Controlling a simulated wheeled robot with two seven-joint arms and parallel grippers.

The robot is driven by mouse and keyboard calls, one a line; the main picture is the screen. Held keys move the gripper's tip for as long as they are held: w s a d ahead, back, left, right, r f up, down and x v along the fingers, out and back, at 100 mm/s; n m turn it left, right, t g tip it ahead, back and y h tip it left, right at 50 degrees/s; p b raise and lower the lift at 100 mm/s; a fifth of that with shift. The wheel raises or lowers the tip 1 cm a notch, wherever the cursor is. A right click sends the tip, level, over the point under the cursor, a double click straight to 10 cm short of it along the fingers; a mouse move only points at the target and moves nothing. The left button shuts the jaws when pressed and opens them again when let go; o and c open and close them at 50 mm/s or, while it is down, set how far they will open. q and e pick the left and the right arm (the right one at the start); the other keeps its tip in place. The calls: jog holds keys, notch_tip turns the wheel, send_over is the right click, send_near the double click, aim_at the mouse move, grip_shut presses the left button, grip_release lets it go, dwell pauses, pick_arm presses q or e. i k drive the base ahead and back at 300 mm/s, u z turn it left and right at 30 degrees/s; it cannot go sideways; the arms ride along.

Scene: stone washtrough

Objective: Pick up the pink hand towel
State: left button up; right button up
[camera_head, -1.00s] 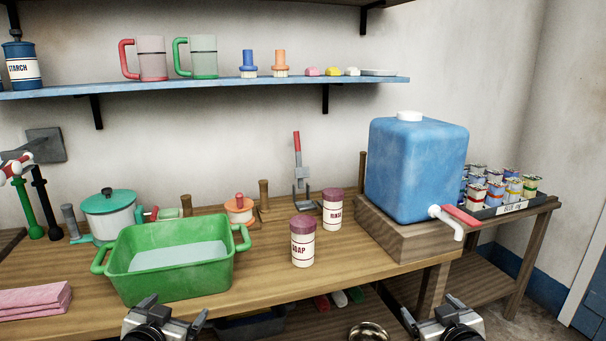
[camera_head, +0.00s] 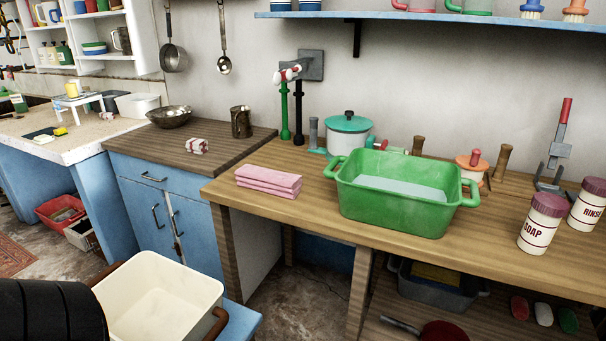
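The pink hand towel (camera_head: 268,180) lies folded in a flat stack on the wooden bench, near its left front corner. It is left of the green tub (camera_head: 392,219) and apart from it. Nothing covers it. Neither of my grippers shows in this view. A dark rounded shape at the lower left edge may be part of my arm, but I cannot tell.
A cream bin (camera_head: 165,309) stands at lower left on a blue surface. A dark wooden counter (camera_head: 160,143) over blue cupboards adjoins the bench. Soap (camera_head: 541,224) and rinse (camera_head: 588,204) canisters stand at right. Bench space in front of the towel is clear.

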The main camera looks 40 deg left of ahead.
aim_at(288, 186)
jog(key=u, duration=1.6)
